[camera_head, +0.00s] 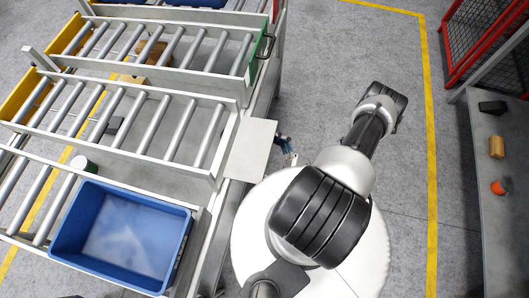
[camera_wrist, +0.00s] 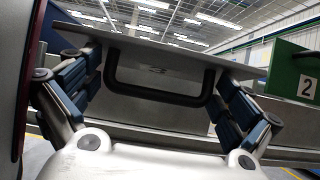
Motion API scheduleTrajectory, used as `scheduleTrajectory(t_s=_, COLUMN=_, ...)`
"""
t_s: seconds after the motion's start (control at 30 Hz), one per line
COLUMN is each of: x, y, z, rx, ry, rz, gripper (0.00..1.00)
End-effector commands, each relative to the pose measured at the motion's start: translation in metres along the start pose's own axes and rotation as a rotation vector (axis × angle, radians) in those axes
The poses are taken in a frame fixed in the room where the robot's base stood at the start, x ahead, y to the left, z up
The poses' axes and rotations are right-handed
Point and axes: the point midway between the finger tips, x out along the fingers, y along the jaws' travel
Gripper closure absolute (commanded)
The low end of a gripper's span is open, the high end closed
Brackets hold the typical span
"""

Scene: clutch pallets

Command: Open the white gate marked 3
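The white gate (camera_head: 251,149) is a pale plate at the near end of the middle roller lane. From above it shows its broad face and looks tilted out from the lane end. In the wrist view the gate (camera_wrist: 180,55) is seen from below its upper edge, with a black U-shaped handle (camera_wrist: 160,97) on it. My gripper (camera_head: 288,152) is just right of the plate. In the wrist view my gripper (camera_wrist: 158,88) has its fingers spread on either side of the handle; I cannot tell whether they touch it.
A green gate (camera_head: 259,48) marked 2 stands upright at the lane behind. A blue crate (camera_head: 124,236) sits on the nearest lane. A grey shelf (camera_head: 500,220) with small objects and a red mesh cage (camera_head: 478,40) are on the right. The floor between is clear.

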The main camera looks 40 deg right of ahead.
Motion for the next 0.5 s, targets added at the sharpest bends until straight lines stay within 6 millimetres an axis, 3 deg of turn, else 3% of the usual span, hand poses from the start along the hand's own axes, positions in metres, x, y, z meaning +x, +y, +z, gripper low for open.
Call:
scheduleTrajectory(t_s=0.33, x=0.001, y=-0.001, z=0.002, rx=0.0, ry=-0.001, rz=0.0, gripper=0.0)
scheduleTrajectory(t_s=0.5, x=0.011, y=-0.001, z=0.02, rx=0.0, ry=-0.001, rz=0.001, gripper=0.0)
